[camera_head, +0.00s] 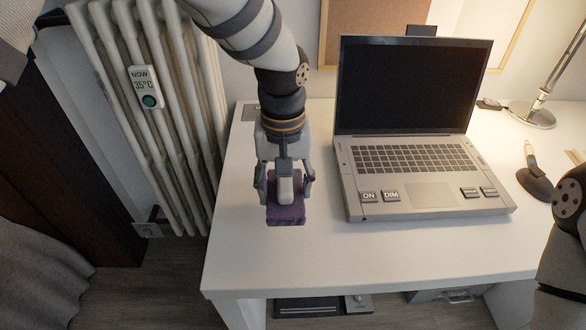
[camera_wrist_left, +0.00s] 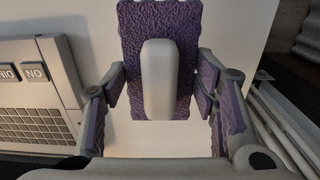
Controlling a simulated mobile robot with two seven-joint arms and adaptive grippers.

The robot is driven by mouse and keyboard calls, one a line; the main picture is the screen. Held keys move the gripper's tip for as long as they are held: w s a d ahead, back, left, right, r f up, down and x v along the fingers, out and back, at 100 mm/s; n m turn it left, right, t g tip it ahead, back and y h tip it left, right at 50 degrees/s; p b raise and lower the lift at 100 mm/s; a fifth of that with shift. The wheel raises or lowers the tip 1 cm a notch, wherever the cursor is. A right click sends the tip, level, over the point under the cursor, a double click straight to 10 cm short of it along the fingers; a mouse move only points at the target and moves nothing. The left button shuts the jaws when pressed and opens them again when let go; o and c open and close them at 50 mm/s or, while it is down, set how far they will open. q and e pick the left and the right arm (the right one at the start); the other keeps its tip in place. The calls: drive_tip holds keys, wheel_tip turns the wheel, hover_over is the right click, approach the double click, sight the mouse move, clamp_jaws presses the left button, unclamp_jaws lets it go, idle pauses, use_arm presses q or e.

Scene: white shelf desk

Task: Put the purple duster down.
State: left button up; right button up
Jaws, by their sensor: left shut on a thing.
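The purple duster (camera_head: 287,216) is a purple textured block with a pale grey handle on top. In the head view it is at the left part of the white desk (camera_head: 400,257), left of the laptop. My left gripper (camera_head: 286,187) comes down over it and is shut on its handle. In the left wrist view the duster (camera_wrist_left: 128,22) lies between the fingers of the left gripper (camera_wrist_left: 158,88). Whether its underside touches the desk top I cannot tell. My right gripper is not in view; only part of my right arm shows at the right edge.
An open laptop (camera_head: 430,190) stands right of the duster, with bare desk between. A pen in a dark holder (camera_head: 535,183) and a lamp (camera_head: 535,115) are farther right. A radiator (camera_head: 165,100) stands beyond the left edge. The front of the desk is clear.

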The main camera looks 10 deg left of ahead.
sight(281, 199)
use_arm(q)
drive_tip(key=shift+w+a+f, duration=0.25)
drive_tip(key=shift+f, duration=0.15)
drive_tip(key=shift+w+a+f, duration=0.1)
drive_tip(key=shift+a+f, duration=0.1)
drive_tip(key=shift+f, duration=0.8)
drive_tip(key=shift+w+a+f, duration=0.1)
drive_tip(key=shift+a+f, duration=0.05)
drive_tip(key=shift+f, duration=0.8)
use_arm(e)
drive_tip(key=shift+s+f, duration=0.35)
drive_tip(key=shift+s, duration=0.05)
use_arm(q)
drive_tip(key=shift+f, duration=0.1)
drive_tip(key=o, duration=1.2)
drive_tip(key=shift+c, duration=0.2)
wheel_tip(281, 199, up, 12)
drive_tip(key=shift+r+p, duration=0.15)
drive_tip(key=shift+p, duration=0.15)
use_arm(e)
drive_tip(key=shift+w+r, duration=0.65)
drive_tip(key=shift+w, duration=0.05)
